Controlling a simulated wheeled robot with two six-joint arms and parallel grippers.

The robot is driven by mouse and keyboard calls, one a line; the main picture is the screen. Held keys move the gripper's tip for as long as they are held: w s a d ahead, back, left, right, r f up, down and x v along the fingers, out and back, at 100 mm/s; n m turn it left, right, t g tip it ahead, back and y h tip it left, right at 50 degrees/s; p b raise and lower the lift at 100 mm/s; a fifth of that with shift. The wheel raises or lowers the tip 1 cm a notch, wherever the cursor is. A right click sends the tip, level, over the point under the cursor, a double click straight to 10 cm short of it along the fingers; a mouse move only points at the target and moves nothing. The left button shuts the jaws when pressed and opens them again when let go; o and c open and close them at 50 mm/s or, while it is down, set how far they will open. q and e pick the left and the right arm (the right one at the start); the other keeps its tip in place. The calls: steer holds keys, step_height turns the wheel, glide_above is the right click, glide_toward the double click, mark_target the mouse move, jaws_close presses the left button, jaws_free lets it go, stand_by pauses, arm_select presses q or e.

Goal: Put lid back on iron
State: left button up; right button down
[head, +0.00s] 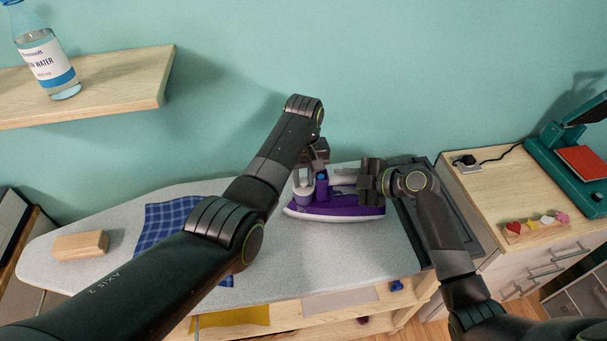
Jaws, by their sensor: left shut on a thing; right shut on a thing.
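The iron (345,208), purple with a white base and pale handle, sits flat on the ironing board (290,264), its nose to the left. My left gripper (319,173) reaches down over the iron's front, shut on a small part that its fingers mostly hide, apparently the lid (321,187). The lid looks purple with a bit of blue; I cannot tell whether it touches the filler opening. My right gripper (360,181) is at the iron's rear, shut on the iron's handle, with its fingers partly covering it.
A blue checked cloth (166,222) and a wooden block (81,245) lie on the board's left part. A shelf with a water bottle (48,62) hangs at upper left. A cabinet (476,195) with a teal press (570,165) stands at right.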

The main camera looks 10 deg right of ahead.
arm_select(q)
steer(key=o, duration=0.9)
arm_select(e)
steer(key=shift+s+f, duration=0.1)
steer(key=shift+f, duration=0.05)
arm_select(q)
steer(key=shift+o, duration=0.6)
arm_select(e)
steer(key=shift+a, duration=0.1)
arm_select(q)
steer(key=shift+d, duration=0.1)
step_height(320, 180, up, 12)
steer(key=shift+a, duration=0.2)
arm_select(e)
steer(key=c, duration=1.1)
jaws_free()
steer(key=shift+o, duration=0.2)
